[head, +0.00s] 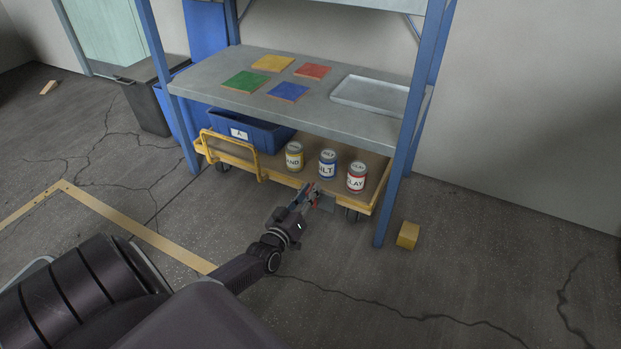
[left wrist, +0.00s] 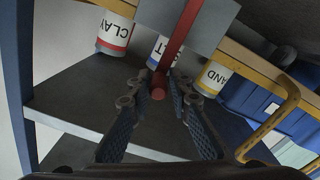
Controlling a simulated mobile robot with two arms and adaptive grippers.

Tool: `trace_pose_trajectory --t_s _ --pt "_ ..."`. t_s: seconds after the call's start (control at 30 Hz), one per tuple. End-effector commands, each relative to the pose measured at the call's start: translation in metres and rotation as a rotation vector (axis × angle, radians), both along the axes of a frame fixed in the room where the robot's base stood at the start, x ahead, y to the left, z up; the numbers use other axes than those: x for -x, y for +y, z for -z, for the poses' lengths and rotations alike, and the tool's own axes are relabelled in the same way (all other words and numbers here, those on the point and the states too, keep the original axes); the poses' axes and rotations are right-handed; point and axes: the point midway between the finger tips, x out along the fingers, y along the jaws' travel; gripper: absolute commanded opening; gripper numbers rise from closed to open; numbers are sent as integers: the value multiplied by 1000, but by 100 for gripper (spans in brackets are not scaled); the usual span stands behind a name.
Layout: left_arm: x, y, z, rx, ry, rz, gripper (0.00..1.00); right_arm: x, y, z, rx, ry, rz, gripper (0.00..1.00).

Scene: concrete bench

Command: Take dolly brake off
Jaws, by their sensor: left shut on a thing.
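The yellow dolly (head: 282,178) stands under the bench shelf, its wheels on the floor. My left gripper (head: 311,194) reaches the dolly's front right. In the left wrist view its fingers (left wrist: 158,92) are closed around the lever's red end. In the head view the lever is small and partly covered by the fingers. My right gripper is not in view.
On the dolly stand a blue bin (head: 262,131) and cans marked SAND (head: 294,158), SILT (head: 327,165) and CLAY (head: 356,178). The shelf (head: 225,78) above holds colored tiles and a tray (head: 372,93). A yellow block (head: 407,235) lies right of the blue post (head: 393,200). Front floor is clear.

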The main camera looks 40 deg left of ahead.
Motion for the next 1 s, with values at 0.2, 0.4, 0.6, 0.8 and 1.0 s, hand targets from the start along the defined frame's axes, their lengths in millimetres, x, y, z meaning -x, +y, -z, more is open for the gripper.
trace_pose_trajectory --t_s 0.2,0.4,0.6,0.8,1.0 --pt "-1 -5 2 9 3 6 21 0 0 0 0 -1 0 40" --pt "0 -3 1 5 1 4 32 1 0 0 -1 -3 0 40" --pt "0 -2 1 3 1 2 32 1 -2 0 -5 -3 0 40" --pt "15 -5 2 4 2 1 32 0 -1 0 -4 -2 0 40" --pt "49 -14 2 6 3 2 32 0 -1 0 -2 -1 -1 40"
